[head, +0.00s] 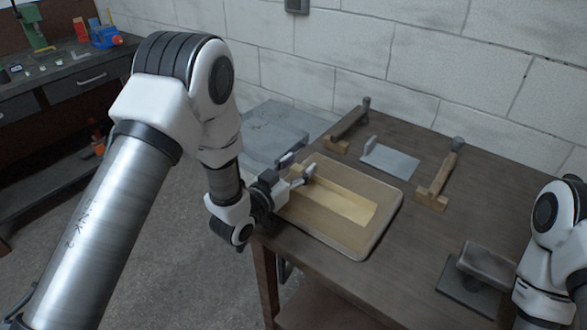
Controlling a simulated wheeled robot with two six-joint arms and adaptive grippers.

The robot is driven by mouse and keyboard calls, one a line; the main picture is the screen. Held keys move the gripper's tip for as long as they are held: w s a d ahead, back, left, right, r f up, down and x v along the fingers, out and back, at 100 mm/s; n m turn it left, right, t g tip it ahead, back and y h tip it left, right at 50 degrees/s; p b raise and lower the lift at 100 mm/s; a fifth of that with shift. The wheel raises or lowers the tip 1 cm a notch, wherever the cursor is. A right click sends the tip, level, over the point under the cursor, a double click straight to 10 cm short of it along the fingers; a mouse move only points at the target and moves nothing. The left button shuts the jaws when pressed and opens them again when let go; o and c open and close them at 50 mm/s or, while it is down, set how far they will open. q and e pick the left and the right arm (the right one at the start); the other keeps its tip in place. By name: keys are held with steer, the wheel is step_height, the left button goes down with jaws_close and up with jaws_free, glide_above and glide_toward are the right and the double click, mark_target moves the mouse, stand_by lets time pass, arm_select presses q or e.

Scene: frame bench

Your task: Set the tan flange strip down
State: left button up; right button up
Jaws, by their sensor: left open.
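The tan flange strip (345,203) is a long pale-yellow piece lying in a shallow tan tray (380,236) on the bench. My left gripper (302,172) reaches in from the left, over the tray's left part by the far-left end of the strip. Its fingers are apart; whether they touch the strip cannot be told at this size. My right arm shows at the right edge, but its gripper is out of the frame.
Behind the tray are a grey plate (390,160) and two wooden pieces with dark knobs, one left (347,124) and one right (439,178). A dark block on a plate (485,265) stands front right. The bench (400,285) is bare before the tray.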

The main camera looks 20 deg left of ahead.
arm_select(q)
steer(key=shift+r+p, duration=0.35)
steer(key=shift+p, duration=0.1)
steer(key=shift+s+a+f, duration=0.1)
steer(key=shift+s+a, duration=0.05)
steer(key=shift+s, duration=0.1)
steer(key=b+v, duration=0.3)
steer(key=v, duration=0.8)
steer(key=shift+s+r+b, duration=0.25)
steer(key=shift+r+b, duration=0.05)
steer(key=shift+f, duration=0.1)
